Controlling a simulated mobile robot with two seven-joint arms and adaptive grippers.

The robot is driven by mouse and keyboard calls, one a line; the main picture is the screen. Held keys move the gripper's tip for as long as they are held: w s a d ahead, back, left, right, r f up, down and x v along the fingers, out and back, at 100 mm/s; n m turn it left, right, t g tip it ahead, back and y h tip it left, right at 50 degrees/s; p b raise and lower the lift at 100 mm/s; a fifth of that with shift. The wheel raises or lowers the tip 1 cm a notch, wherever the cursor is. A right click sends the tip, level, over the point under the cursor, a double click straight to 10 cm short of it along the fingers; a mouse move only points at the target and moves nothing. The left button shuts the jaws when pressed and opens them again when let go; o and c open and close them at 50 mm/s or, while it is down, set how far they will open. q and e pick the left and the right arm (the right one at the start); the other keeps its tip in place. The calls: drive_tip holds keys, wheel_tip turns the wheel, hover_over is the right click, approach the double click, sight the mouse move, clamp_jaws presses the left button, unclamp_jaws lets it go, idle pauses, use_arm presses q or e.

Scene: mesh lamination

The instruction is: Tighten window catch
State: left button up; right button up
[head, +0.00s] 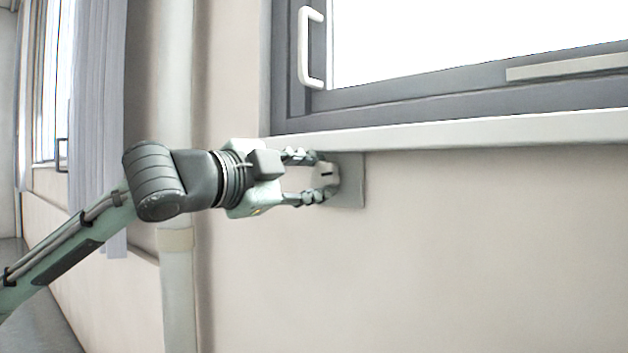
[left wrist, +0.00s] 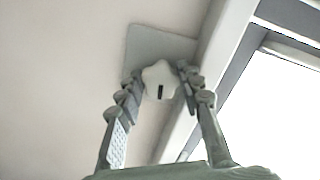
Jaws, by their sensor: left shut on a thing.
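The window catch is a pale lobed knob with a dark slot, on a grey square plate (head: 351,190) fixed to the wall just below the window sill. The knob (head: 327,174) shows between my left gripper's fingertips (head: 318,178). In the left wrist view the knob (left wrist: 159,80) sits between the two fingers (left wrist: 158,85), in front of the plate (left wrist: 150,43). My left gripper is shut on the knob, one finger above and one below it in the head view. My right gripper is not in view.
The sill (head: 450,133) runs close above the gripper. A grey-framed window with a white handle (head: 304,48) is above it. A pale vertical pipe (head: 177,290) stands behind my left arm, with a grey curtain (head: 95,110) further left. The wall below right is clear.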

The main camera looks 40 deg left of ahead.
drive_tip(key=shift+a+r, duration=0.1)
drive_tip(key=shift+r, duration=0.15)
use_arm(q)
drive_tip(key=o, duration=1.2)
drive_tip(key=shift+c, duration=0.2)
